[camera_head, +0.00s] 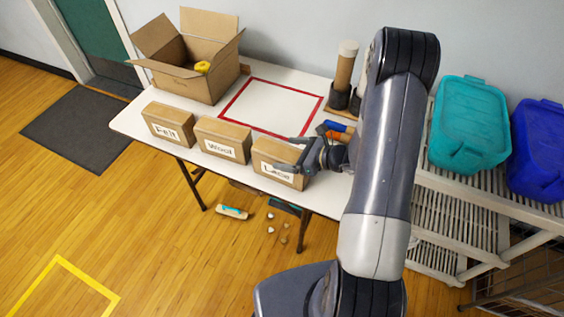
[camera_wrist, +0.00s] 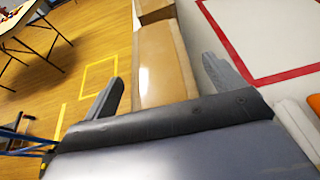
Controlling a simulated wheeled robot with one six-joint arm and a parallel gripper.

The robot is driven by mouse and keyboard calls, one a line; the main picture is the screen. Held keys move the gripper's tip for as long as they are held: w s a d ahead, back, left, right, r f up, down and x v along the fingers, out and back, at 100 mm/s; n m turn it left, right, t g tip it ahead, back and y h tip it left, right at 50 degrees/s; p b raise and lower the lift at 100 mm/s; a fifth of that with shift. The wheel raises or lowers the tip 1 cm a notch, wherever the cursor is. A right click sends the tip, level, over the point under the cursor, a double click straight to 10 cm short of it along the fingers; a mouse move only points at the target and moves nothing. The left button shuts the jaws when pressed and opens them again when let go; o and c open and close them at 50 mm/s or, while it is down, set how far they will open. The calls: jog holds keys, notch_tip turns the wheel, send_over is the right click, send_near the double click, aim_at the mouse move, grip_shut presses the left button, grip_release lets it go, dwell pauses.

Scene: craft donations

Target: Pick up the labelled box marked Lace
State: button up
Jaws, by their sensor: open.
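The brown box labelled Lace (camera_head: 270,156) stands on the white table near its front edge, rightmost in a row of three. My gripper (camera_head: 289,154) is at the right end of this box, with its jaws open. In the wrist view the box (camera_wrist: 160,62) lies between the two open fingers (camera_wrist: 162,80), with a gap visible beside the right finger. My gripper partly hides the right part of the box in the head view. The Lace label faces the front edge.
Boxes marked Wool (camera_head: 222,130) and Felt (camera_head: 166,117) stand left of it. An open carton (camera_head: 190,85) stands behind them, beside a red-outlined square (camera_head: 272,81). Blue and orange items (camera_head: 335,129) and a tube (camera_head: 344,66) are behind my gripper. A rack with bins (camera_head: 470,125) stands right.

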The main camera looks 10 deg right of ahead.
jog(key=shift+c, duration=0.2)
jog(key=c, duration=1.6)
jog(key=shift+r, duration=0.2)
jog(key=shift+c, duration=0.2)
